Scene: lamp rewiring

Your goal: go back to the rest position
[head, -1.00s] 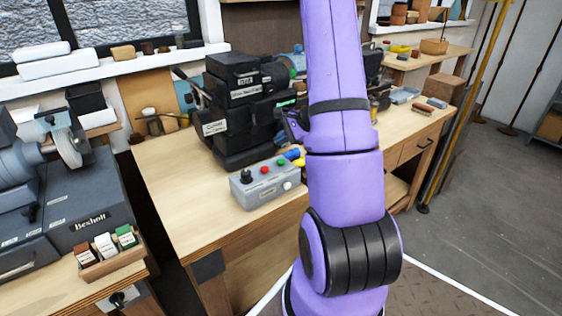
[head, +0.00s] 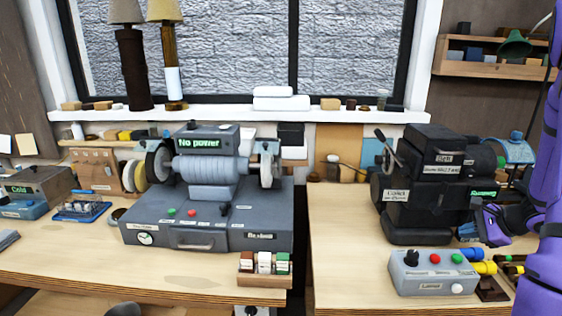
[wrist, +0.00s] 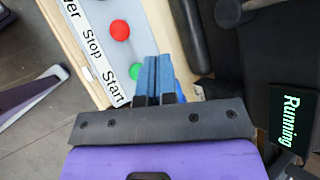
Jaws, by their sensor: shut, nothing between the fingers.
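My gripper (head: 492,226) is at the right of the head view, beside the black machine's lower right side and above the grey control box (head: 400,283). In the wrist view its blue fingers (wrist: 158,75) are together with nothing between them. They are over the edge of the box, close to the green Start button (wrist: 135,72); I cannot tell whether they touch it. The red Stop button (wrist: 120,30) lies beyond. The black machine (head: 412,220) carries a lit "Running" display (wrist: 290,122).
A grey machine (head: 206,222) reading "No power" stands on the left bench. A small wooden holder (head: 264,281) sits at that bench's front right corner. A narrow gap separates the two benches. Yellow and blue cylinders (head: 484,268) lie right of the control box.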

